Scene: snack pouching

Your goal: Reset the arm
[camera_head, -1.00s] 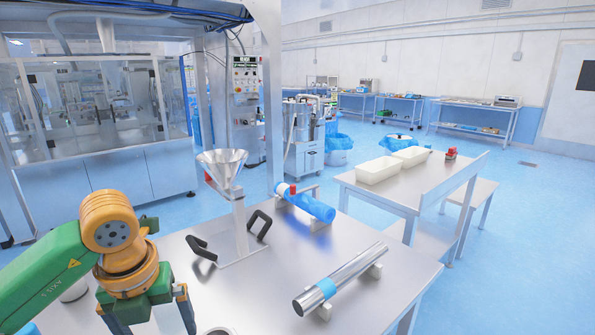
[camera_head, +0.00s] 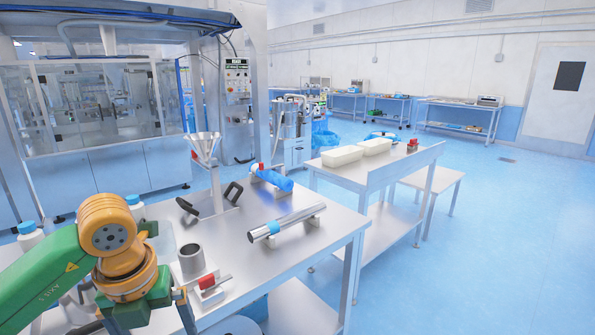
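My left arm comes in at the lower left, green and orange. Its gripper (camera_head: 150,320) points down with its two fingers wide apart, at the near left side of the steel table (camera_head: 290,262). The fingertips are cut off by the bottom edge, and nothing shows held between the fingers. My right arm and gripper are out of view.
The table holds a steel funnel on a stand (camera_head: 203,147), a blue tube (camera_head: 271,179), a steel tube (camera_head: 285,222), a metal cup (camera_head: 191,260) and a red-handled clamp (camera_head: 209,284). White trays (camera_head: 342,157) stand on a side table. Open blue floor lies right.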

